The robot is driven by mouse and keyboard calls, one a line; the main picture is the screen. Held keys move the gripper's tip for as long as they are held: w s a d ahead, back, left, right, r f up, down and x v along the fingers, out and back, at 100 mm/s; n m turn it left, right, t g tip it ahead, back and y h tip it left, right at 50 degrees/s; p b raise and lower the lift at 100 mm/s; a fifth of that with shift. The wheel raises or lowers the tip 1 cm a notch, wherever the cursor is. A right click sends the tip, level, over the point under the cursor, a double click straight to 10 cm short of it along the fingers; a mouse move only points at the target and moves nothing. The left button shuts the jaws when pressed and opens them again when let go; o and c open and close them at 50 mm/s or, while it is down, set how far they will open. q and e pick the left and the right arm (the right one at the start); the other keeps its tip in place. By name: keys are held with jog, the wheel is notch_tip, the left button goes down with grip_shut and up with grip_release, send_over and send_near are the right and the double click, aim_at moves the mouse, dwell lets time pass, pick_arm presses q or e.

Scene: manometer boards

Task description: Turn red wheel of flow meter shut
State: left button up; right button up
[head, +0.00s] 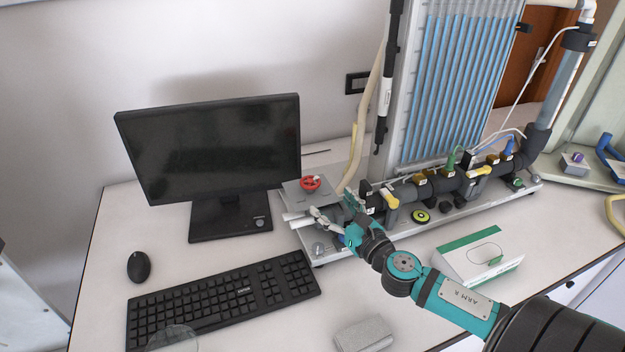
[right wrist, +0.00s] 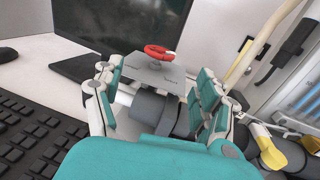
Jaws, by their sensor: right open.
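The red wheel (head: 311,183) sits on a grey plate (head: 293,196) at the left end of the manometer board's base, just right of the monitor. In the right wrist view the red wheel (right wrist: 160,52) shows beyond the fingertips, above the grey plate (right wrist: 146,76). My right gripper (head: 333,216) is just in front of the wheel and a little below it in the picture, apart from it. In the right wrist view the right gripper (right wrist: 156,88) is open, its teal fingers spread with nothing held between them. My left gripper is not in view.
A black monitor (head: 215,150) stands left of the wheel, with a keyboard (head: 222,300) and a mouse (head: 139,266) in front. Black pipes with yellow-handled valves (head: 391,200) run right of the wheel. A green and white box (head: 478,257) lies on the desk's right.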

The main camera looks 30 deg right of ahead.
aim_at(316, 187)
jog(key=w, duration=0.2)
jog(key=w+p, duration=0.1)
jog(key=w, duration=0.3)
jog(key=shift+w+d+r+p, duration=0.15)
jog(key=shift+w+r+p, duration=0.1)
jog(key=shift+w+p, duration=0.05)
jog(key=shift+w+f, duration=0.15)
jog(key=shift+w, duration=1.15)
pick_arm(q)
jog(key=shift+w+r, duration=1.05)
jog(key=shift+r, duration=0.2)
pick_arm(e)
jog(key=c, duration=1.2)
